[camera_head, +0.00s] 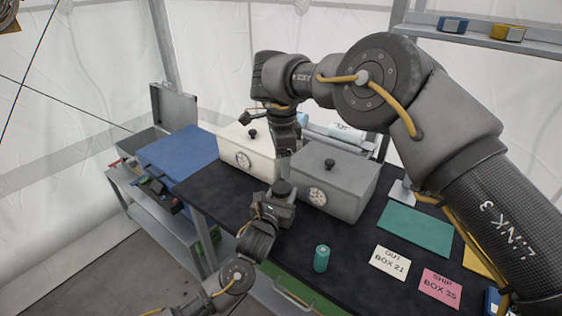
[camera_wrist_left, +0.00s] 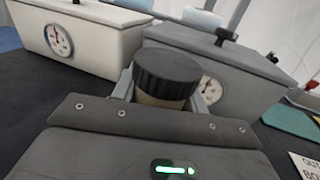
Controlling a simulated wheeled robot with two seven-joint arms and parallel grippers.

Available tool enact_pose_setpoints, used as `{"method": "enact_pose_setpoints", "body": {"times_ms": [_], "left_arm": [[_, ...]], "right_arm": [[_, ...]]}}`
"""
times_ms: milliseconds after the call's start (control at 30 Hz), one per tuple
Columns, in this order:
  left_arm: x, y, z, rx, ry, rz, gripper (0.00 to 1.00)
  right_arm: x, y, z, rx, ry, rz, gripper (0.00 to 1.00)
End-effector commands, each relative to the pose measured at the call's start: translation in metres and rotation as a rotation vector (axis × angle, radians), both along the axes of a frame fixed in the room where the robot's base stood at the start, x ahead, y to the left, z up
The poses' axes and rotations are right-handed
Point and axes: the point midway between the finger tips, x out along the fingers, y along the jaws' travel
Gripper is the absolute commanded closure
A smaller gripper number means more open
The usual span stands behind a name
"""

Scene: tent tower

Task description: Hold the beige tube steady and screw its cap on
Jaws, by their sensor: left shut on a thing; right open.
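The beige tube (camera_wrist_left: 160,99) stands upright between the fingers of my left gripper (camera_wrist_left: 165,92), with only a short beige band showing below its cap. The dark ribbed cap (camera_wrist_left: 168,73) sits on top of the tube; I cannot tell how tightly. In the head view the cap (camera_head: 283,187) shows small above my left gripper (camera_head: 280,197), over the black table. My right gripper (camera_head: 287,150) is open and points down, behind and above the cap in the picture, apart from it. Its fingertips are hard to make out.
A white box (camera_head: 250,150) and a grey box (camera_head: 335,185), each with a gauge and knob, stand behind the grippers. A teal cylinder (camera_head: 321,258) stands on the black table (camera_head: 345,240). Label cards and a green mat (camera_head: 415,228) lie to the right.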

Motion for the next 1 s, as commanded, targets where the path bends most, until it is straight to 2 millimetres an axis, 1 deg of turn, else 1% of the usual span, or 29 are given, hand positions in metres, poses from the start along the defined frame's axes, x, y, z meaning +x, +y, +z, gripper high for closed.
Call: {"method": "enact_pose_setpoints", "body": {"times_ms": [33,100,200,300,633,733,867,1000], "left_arm": [[0.0,-0.001,-0.001,0.001,0.002,-0.001,1.0],[0.0,-0.001,-0.001,0.0,0.001,-0.001,1.0],[0.0,-0.001,-0.001,0.0,0.001,-0.001,1.0],[0.0,-0.001,0.0,0.0,0.001,-0.001,1.0],[0.0,-0.001,0.0,-0.001,0.0,-0.001,1.0],[0.0,-0.001,0.0,-0.001,0.0,-0.001,1.0],[0.0,-0.001,0.0,-0.001,0.0,-0.001,1.0],[0.0,-0.001,0.0,-0.001,-0.001,-0.001,1.0]], "right_arm": [[-0.001,0.0,0.0,-0.001,0.007,0.08,0.33],[-0.003,0.001,0.0,-0.001,0.016,0.182,0.33],[-0.004,0.002,-0.001,0.004,0.026,0.288,0.33],[-0.005,0.002,-0.001,0.004,0.03,0.342,0.33],[-0.005,0.002,-0.001,0.005,0.03,0.356,0.33],[-0.005,0.002,-0.004,0.005,0.031,0.356,0.33],[-0.005,0.002,-0.018,0.005,0.033,0.355,0.33],[-0.005,0.002,-0.039,0.006,0.033,0.355,0.33]]}}
